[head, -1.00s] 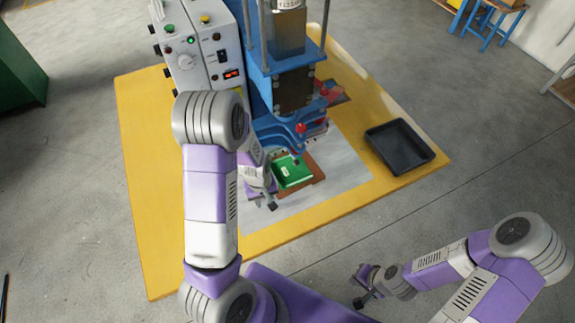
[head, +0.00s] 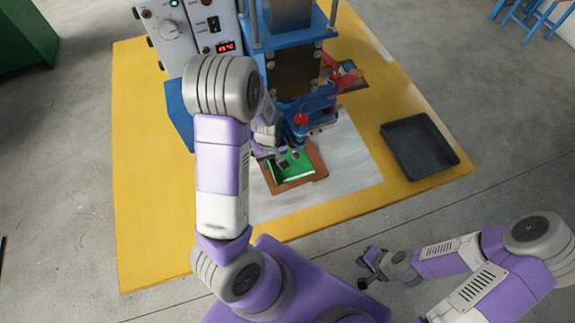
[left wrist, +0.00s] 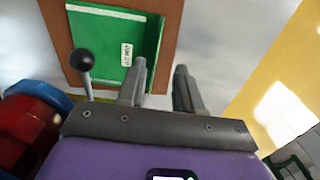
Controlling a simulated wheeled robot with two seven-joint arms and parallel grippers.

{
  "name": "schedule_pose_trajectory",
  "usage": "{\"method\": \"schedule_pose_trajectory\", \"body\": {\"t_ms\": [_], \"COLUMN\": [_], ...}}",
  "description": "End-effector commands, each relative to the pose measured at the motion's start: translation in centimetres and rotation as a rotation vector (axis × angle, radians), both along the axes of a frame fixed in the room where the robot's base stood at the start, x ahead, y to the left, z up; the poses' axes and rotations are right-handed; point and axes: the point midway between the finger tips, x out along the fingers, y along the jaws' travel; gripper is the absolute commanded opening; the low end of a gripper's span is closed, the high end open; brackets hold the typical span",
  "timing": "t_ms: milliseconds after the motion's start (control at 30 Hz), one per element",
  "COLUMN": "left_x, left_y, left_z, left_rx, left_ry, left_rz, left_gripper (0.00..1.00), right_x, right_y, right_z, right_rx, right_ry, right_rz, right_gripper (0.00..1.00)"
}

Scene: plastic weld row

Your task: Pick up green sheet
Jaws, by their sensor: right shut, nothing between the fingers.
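The green sheet (head: 294,170) lies on a brown board (head: 318,174) under the press. In the left wrist view the green sheet (left wrist: 103,40) carries a white label and has a raised right edge. My left gripper (head: 283,161) is over the sheet in the head view and hides part of it. In the left wrist view its two fingers (left wrist: 160,72) are apart, with the raised edge in line with the gap; I cannot tell whether they touch it. My right gripper (head: 364,271) is shut and empty, off the table's front edge.
The blue press (head: 290,40) stands just behind the board, with a red-knobbed part (head: 300,120) close to my left gripper. A black-knobbed lever (left wrist: 86,62) is near the left finger. A black tray (head: 418,147) sits at the right of the yellow table (head: 145,200).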

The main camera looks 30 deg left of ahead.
Motion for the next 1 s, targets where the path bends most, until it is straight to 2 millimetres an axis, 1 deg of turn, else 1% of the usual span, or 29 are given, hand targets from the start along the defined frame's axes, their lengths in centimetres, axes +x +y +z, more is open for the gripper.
{"method": "schedule_pose_trajectory", "body": {"t_ms": [33,167,367,500,600,700,933,967,1000], "left_x": [0.0,0.0,-0.1,-0.1,-0.1,0.0,0.0,0.0,0.0], "left_y": [0.0,0.0,-0.2,-0.5,-0.4,-0.5,-0.5,-0.5,-0.5], "left_z": [-0.6,-1.7,-3.9,-6.2,-7.4,-8.0,-8.0,-8.0,-8.0], "left_rx": [0.000,0.000,0.000,-0.001,0.000,0.000,-0.001,-0.001,-0.001], "left_ry": [0.000,0.001,0.003,0.003,0.003,0.000,-0.001,-0.001,-0.001], "left_rz": [0.000,0.000,0.000,0.000,0.001,0.000,0.000,0.000,0.000], "left_gripper": [0.35,0.35,0.35,0.35,0.35,0.35,0.35,0.32,0.26], "right_x": [0.0,0.0,0.0,0.0,0.0,0.0,0.0,0.0,0.0], "right_y": [0.0,0.0,0.0,0.0,0.0,0.0,0.0,0.0,0.0], "right_z": [-0.5,-0.9,-1.5,-2.3,-2.6,-2.7,-2.6,-2.6,-2.6], "right_rx": [0.000,0.000,0.000,0.000,0.000,0.000,0.000,0.000,0.000], "right_ry": [0.000,0.000,0.000,0.000,0.000,0.000,0.000,0.000,0.000], "right_rz": [0.000,0.000,0.000,0.000,0.000,0.000,0.000,0.000,0.000], "right_gripper": [0.00,0.00,0.00,0.00,0.00,0.00,0.00,0.00,0.00]}}
